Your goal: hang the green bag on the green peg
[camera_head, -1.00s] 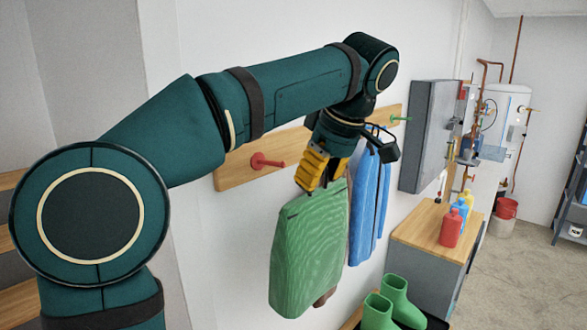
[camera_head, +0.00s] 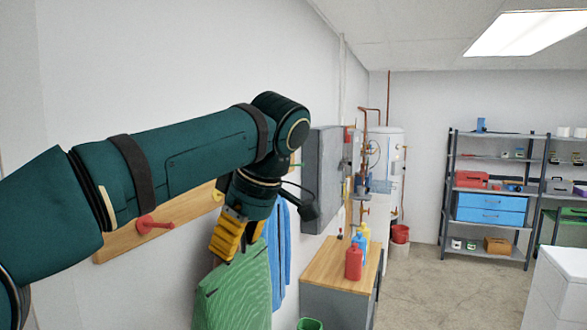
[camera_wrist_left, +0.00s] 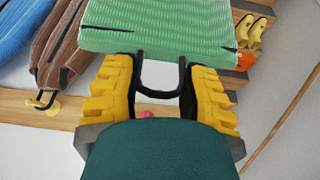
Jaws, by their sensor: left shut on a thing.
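My left gripper (camera_head: 227,240) is shut on the green bag (camera_head: 240,292), which hangs below the yellow fingers. In the left wrist view, the green bag (camera_wrist_left: 165,30) has a dark loop handle (camera_wrist_left: 160,93) between the fingers of my left gripper (camera_wrist_left: 160,95). The green peg (camera_head: 297,165) shows only in part behind my wrist, on the far end of the wooden board (camera_head: 120,240). The bag is nearer and lower than this peg, apart from it. My right gripper is not in view.
A red peg (camera_head: 150,224) sticks out of the board's near part. A blue bag (camera_head: 280,245) hangs behind the green one. In the left wrist view, a brown bag (camera_wrist_left: 72,45) hangs at a yellow peg (camera_wrist_left: 50,108). A grey cabinet (camera_head: 323,165) and wooden-topped bench (camera_head: 325,268) lie beyond.

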